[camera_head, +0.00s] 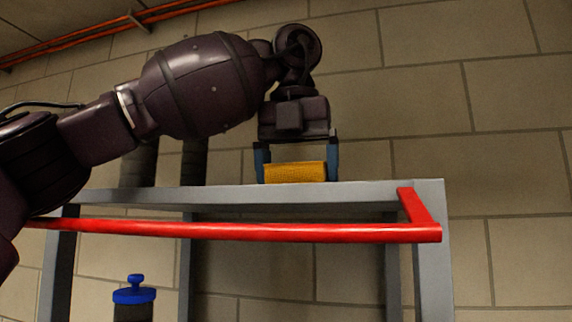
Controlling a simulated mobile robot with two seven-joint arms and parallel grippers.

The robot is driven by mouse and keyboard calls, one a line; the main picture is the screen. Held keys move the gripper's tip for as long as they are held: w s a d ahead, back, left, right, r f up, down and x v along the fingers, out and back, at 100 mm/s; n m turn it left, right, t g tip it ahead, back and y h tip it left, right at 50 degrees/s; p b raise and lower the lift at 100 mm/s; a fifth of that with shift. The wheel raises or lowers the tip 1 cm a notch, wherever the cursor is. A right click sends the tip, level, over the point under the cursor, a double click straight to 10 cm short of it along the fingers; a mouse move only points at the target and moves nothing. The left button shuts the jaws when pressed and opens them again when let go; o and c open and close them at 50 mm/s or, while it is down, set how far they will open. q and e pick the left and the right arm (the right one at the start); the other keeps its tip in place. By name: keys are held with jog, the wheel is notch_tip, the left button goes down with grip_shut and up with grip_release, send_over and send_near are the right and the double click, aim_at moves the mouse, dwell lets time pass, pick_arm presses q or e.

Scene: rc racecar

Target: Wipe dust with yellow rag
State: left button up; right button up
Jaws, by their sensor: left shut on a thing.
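The yellow rag (295,172) is a folded block at the top edge of a grey metal rack. My left gripper (296,165) points down over the rack, its two blue fingers on either side of the rag, shut on it. The rag's underside meets the line of the rack's top edge; I cannot tell from this low angle whether it touches the surface. The rack's top surface is hidden, and no dust shows. My right gripper is not in view.
The grey rack (350,195) has a red rail (300,232) along its front and right side. Dark cylinders (194,160) stand behind at the left. A blue-capped container (134,292) stands below. A block wall (510,150) is behind; the space right of the gripper is clear.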

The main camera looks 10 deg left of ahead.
pick_arm(q)
jog(key=shift+d+f, duration=0.1)
jog(key=shift+d, duration=0.15)
